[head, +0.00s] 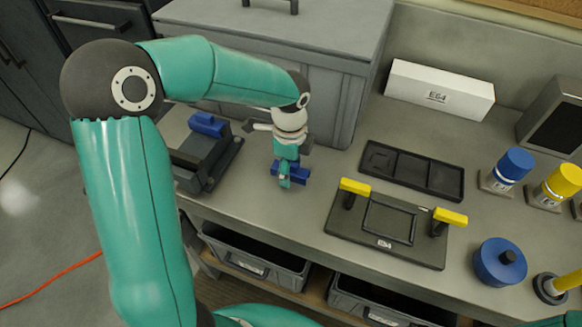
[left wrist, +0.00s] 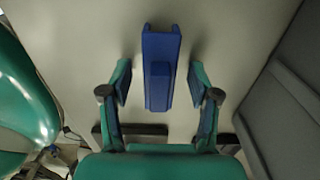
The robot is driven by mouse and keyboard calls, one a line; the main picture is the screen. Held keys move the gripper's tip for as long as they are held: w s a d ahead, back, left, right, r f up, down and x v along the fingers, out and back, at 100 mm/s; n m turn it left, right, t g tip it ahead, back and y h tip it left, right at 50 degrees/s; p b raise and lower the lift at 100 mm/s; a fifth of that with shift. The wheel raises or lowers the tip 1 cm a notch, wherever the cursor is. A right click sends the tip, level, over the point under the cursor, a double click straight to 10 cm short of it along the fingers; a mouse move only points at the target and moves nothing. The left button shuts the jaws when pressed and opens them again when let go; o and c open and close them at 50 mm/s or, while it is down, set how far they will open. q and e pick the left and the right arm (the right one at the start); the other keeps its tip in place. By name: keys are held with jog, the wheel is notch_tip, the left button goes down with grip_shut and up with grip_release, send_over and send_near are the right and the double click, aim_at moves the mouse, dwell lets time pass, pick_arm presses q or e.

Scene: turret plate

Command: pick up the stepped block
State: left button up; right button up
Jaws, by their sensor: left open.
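The blue stepped block (head: 301,177) lies on the grey bench, left of the black plate with yellow handles. In the left wrist view the block (left wrist: 160,45) is long, with a raised step on its near part. My left gripper (head: 285,176) points down at it and hides part of it. In the left wrist view its fingers (left wrist: 159,80) are open, one on each side of the block's near part, with a gap on both sides. My right gripper is not in view.
A black plate with yellow handles (head: 342,222) and a dark tray (head: 412,171) lie to the right. A black fixture with a blue part (head: 207,160) stands to the left. A large grey box (head: 333,100) stands close behind. Blue and yellow cylinders are farther right.

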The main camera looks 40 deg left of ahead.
pick_arm(q)
grip_shut()
dwell(0.3)
jog(key=shift+r, duration=0.15)
